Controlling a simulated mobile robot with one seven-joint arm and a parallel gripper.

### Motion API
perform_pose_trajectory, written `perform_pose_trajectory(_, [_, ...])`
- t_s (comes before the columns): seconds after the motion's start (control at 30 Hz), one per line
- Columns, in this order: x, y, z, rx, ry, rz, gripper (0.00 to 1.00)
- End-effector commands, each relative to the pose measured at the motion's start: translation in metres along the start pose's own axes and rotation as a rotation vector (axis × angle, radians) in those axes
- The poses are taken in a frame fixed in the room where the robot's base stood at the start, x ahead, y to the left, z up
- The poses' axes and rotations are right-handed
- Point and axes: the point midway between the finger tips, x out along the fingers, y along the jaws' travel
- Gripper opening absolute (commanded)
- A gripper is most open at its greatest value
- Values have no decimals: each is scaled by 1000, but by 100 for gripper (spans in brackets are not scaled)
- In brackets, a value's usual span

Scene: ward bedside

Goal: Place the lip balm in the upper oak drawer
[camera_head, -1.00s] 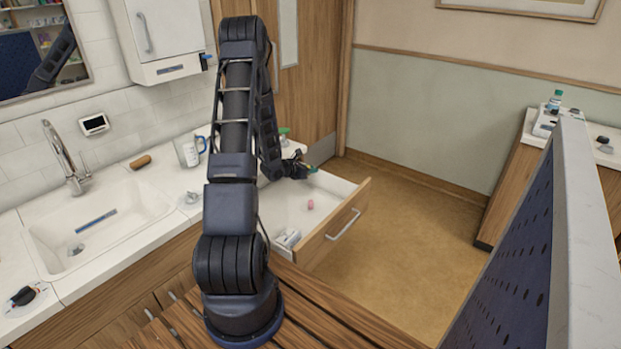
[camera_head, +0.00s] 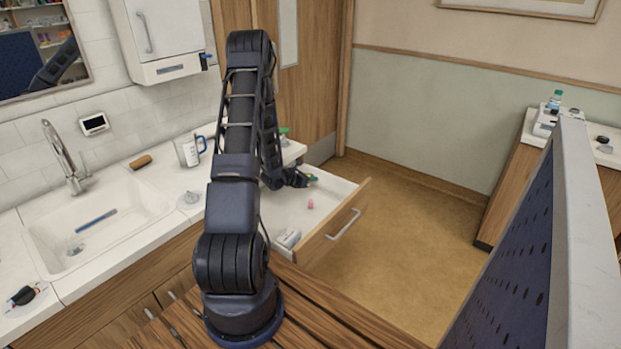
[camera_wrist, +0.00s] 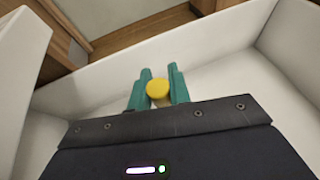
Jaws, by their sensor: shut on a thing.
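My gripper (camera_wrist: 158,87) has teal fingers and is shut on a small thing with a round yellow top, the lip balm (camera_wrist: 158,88). In the head view my gripper (camera_head: 311,178) is over the open upper oak drawer (camera_head: 336,232), near its far side; the lip balm cannot be made out there. The drawer has a wooden front, a metal handle and a white inside. In the wrist view the white drawer walls (camera_wrist: 120,75) surround the fingers. I cannot tell whether the lip balm touches the drawer floor.
A small pink object (camera_head: 310,204) and a white item (camera_head: 287,238) lie in the drawer. A mug (camera_head: 190,151), a brown brush-like object (camera_head: 141,162) and a sink (camera_head: 120,205) are on the counter at left. A blue perforated panel (camera_head: 520,250) stands at right.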

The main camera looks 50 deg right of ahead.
Motion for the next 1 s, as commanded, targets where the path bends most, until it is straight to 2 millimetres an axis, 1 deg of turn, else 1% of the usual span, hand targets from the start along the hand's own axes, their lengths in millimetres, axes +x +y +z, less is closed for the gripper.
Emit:
perform_pose_trajectory(0.3, [2,0,-5,0,0,1,0])
perform_pose_trajectory(0.33, [2,0,-5,0,0,1,23])
perform_pose_trajectory(0.4, [2,0,-5,0,0,1,37])
perform_pose_trajectory(0.43, [2,0,-5,0,0,1,41])
perform_pose_trajectory(0.73, [2,0,-4,1,0,0,41])
perform_pose_trajectory(0.87, [0,0,1,2,0,0,41])
perform_pose_trajectory(0.93, [-2,0,6,3,0,0,41])
perform_pose_trajectory(1.0, [-12,2,6,0,0,3,41])
